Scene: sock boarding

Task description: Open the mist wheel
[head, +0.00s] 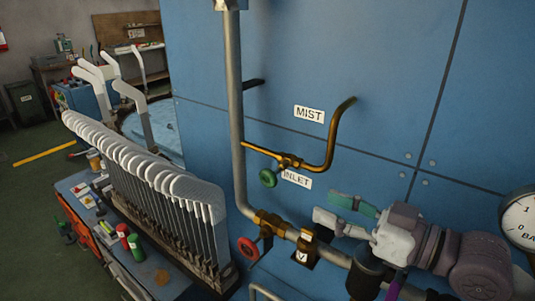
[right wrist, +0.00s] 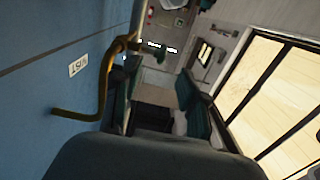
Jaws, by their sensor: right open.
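The mist wheel is a small green handwheel (head: 268,178) on a thin brass branch in the head view, below the MIST label (head: 309,114) on the blue panel. My right gripper (head: 328,208) is open and empty, to the right of and below the green wheel, clearly apart from it. Its fingers point left toward the pipework. In the right wrist view the bent brass pipe (right wrist: 102,80) passes beside the open fingers (right wrist: 160,92), with the MIST label (right wrist: 78,65) to its left. My left gripper is not in view.
A red wheel (head: 248,248) sits on the main pipe (head: 235,110) below, near the INLET label (head: 296,178). A pressure gauge (head: 520,222) is at the right edge. A rack of white sock boards (head: 150,170) stands at the left. Space in front of the panel above is clear.

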